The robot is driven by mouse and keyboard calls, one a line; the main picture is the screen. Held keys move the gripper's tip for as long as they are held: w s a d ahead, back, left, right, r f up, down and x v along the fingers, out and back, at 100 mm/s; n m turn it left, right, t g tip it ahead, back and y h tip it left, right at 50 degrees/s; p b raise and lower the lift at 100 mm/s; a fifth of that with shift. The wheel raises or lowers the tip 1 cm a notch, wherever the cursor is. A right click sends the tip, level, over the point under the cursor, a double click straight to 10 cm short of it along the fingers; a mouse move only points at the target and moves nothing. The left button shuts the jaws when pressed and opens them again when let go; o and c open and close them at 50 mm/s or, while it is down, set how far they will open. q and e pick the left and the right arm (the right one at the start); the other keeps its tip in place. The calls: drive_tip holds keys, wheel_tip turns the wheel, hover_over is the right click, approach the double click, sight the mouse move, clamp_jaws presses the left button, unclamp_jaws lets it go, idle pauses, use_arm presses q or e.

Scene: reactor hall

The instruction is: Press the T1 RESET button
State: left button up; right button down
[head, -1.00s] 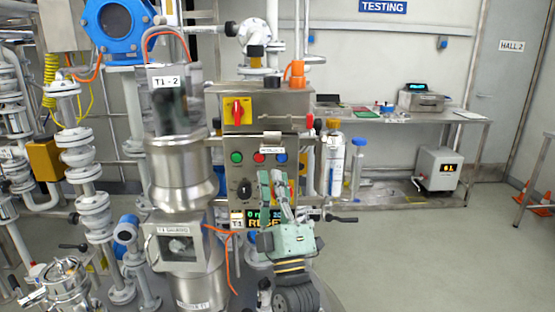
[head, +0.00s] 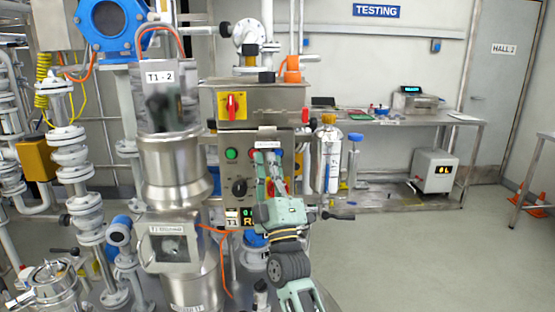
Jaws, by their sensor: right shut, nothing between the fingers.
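The control panel (head: 229,172) stands in the middle of the head view, with a green button (head: 232,154) at the left of its button row. A red button and a blue button to the right of it are mostly covered by my right gripper. A small display (head: 247,213) with a T1 label (head: 232,218) sits low on the panel, its text partly hidden by my gripper. My right gripper (head: 266,153) is shut and empty, its fingers pointing up in front of the red and blue buttons. I cannot tell whether it touches them. My left gripper is not in view.
A black knob (head: 240,187) is on the panel, and a red switch on a yellow plate (head: 231,105) is above. The steel vessel T1-2 (head: 172,175) stands close on the left. A bench (head: 400,121) stands behind at right. The floor (head: 400,260) at right is clear.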

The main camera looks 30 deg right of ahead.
drive_tip(key=shift+w+d, duration=0.25)
drive_tip(key=shift+w, duration=0.15)
drive_tip(key=shift+w, duration=0.1)
idle(1.2)
drive_tip(key=shift+w+d, duration=0.25)
drive_tip(key=shift+w+d+r, duration=0.1)
drive_tip(key=shift+w+d, duration=0.1)
drive_tip(key=shift+w, duration=0.1)
idle(0.7)
drive_tip(key=shift+a, duration=0.1)
drive_tip(key=shift+s+a+p, duration=0.35)
drive_tip(key=shift+s+p, duration=0.05)
drive_tip(key=shift+s, duration=0.3)
